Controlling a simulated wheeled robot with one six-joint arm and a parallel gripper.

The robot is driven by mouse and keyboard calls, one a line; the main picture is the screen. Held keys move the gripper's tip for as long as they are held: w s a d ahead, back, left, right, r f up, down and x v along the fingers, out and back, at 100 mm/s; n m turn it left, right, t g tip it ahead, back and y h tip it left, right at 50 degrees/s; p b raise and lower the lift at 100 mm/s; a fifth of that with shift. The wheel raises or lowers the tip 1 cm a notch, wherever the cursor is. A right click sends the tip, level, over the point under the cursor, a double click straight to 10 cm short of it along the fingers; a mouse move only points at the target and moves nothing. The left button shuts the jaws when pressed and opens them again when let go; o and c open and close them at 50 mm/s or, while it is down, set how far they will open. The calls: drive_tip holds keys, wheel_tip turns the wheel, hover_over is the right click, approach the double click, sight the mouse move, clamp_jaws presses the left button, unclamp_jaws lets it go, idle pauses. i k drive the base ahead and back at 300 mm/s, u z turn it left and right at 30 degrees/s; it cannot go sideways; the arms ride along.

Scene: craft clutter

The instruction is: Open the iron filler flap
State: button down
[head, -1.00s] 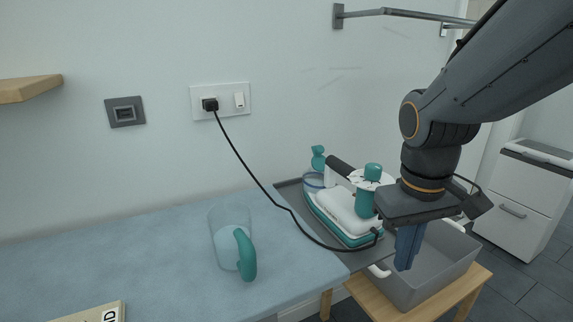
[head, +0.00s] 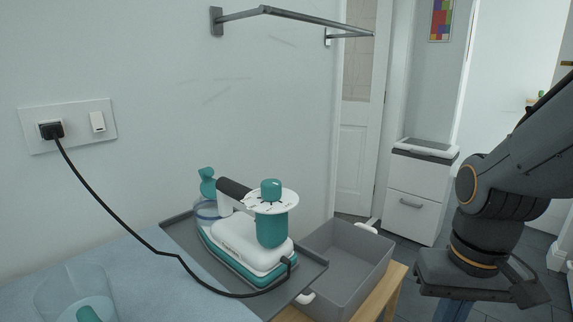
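The iron (head: 243,246), white and teal, rests on a grey tray (head: 176,232) at the end of the ironing surface. A white dial with a teal knob (head: 271,190) and a dark handle (head: 234,188) show on top of it. A teal piece (head: 207,182) stands at its far left end. I cannot make out the filler flap or whether it is open. My gripper (head: 453,311) points down at the lower right, well to the right of the iron. Its fingers are cut off by the frame's bottom edge.
A black cord runs from the wall socket (head: 50,130) to the iron. A clear measuring jug (head: 72,292) with a teal handle stands at the lower left. A grey bin (head: 345,262) sits on a wooden stand (head: 392,283) right of the tray. A wall rack (head: 290,14) is above.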

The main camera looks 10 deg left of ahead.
sight(208, 189)
drive_tip(key=z, duration=0.75)
drive_tip(key=i, duration=0.6)
drive_tip(key=u, duration=2.1)
